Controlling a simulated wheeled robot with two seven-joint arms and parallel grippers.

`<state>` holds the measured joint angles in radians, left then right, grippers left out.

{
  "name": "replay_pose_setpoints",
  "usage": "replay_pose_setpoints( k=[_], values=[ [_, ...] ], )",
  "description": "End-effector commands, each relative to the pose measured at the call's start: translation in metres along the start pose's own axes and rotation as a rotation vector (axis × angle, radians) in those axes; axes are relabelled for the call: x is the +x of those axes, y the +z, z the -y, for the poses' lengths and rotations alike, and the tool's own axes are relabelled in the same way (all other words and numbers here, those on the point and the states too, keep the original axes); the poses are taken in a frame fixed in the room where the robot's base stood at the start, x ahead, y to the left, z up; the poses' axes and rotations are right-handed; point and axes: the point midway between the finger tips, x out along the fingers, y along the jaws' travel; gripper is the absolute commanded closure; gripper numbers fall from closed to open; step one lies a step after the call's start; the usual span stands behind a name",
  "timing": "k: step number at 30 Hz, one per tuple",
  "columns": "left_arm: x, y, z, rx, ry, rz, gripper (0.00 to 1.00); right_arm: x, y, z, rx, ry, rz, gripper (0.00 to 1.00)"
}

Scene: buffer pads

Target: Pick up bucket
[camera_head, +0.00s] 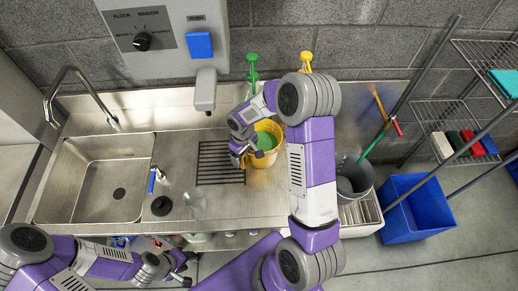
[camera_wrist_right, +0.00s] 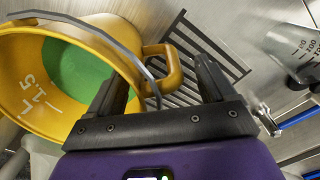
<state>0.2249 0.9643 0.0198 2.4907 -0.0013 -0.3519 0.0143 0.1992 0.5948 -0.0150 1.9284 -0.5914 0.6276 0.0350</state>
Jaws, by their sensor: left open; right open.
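The yellow bucket (camera_head: 263,161) stands on the steel counter at the right end of the drain grate, with green in its bottom. In the right wrist view the bucket (camera_wrist_right: 22,75) fills the left side, with a "1,5 L" mark inside. Its yellow side handle (camera_wrist_right: 172,72) lies between the open fingers of my right gripper (camera_wrist_right: 160,88), and a grey bail arcs past it. Contact is not clear. My right gripper also shows in the head view (camera_head: 238,156), left of the bucket. My left gripper (camera_head: 187,270) is open and empty, low in front of the counter.
A sink (camera_head: 95,180) and a blue-handled tap (camera_head: 153,179) are to the left. A wall dispenser (camera_head: 205,90) hangs above the grate (camera_head: 218,165). A grey bucket (camera_head: 354,177) and blue bin (camera_head: 412,210) are to the right.

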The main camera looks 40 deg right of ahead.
Motion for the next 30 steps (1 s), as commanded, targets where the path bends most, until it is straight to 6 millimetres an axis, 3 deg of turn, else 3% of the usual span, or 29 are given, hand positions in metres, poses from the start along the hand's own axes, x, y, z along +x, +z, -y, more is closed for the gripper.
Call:
replay_pose_setpoints(
  k=[3, 19, 30],
  values=[
    [0.0, -0.0001, 0.0, 0.0, 0.0, 0.0, 0.57, -0.0004, 0.0, -0.0001, 0.0, 0.0, 0.0, 0.17],
    [0.0, 0.0, 0.0, 0.0, 0.0, 0.0, 0.57, -0.0007, -0.0001, 0.0007, -0.001, -0.001, 0.0, 0.98],
    [0.0, 0.0, 0.0, 0.0, 0.0, 0.0, 0.57, -0.0022, -0.0017, 0.0008, -0.002, 0.0, -0.005, 1.0]
  ],
)
